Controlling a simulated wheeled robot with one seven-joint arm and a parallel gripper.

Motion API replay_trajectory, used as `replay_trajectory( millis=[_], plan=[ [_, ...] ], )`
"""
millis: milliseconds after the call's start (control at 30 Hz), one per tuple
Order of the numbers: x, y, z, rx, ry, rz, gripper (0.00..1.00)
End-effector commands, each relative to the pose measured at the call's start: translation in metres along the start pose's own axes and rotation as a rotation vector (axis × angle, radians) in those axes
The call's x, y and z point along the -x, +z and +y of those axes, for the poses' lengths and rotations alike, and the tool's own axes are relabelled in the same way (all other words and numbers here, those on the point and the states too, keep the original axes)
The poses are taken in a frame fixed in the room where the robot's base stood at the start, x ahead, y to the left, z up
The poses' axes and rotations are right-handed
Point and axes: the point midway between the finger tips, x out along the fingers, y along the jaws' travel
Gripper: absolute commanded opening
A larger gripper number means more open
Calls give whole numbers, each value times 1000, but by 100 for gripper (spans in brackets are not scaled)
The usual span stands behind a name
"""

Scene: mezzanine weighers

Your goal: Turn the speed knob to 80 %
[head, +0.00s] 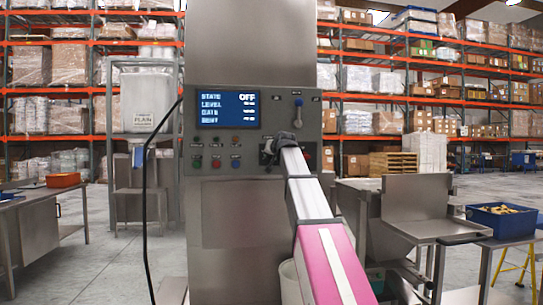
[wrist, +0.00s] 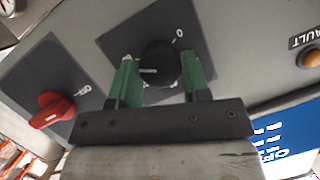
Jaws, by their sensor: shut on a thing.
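The black speed knob (wrist: 162,60) sits on a dark square plate (wrist: 120,42) on the steel panel. A white pointer line on it faces left in the wrist view, and a "0" mark shows on the plate. My gripper (wrist: 158,68) has its green fingers on either side of the knob and is shut on it. In the head view my gripper (head: 282,142) is at the panel, and my arm hides the knob. The blue display (head: 228,110) reads STATE OFF; its smaller values are too blurred to read.
A red rotary switch (wrist: 50,107) is beside the knob plate. An amber lamp (wrist: 312,58) marked FAULT is on the other side. Small buttons (head: 216,162) sit below the display. A steel table (head: 420,225) stands to the right, a bench (head: 35,205) to the left.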

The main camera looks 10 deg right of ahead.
Motion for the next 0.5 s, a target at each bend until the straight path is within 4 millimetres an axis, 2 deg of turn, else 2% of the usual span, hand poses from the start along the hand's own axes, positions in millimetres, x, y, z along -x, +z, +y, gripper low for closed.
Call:
replay_trajectory(
  millis=[500],
  plan=[
    [0,3,0,-38,-13,-5,19]
  ],
)
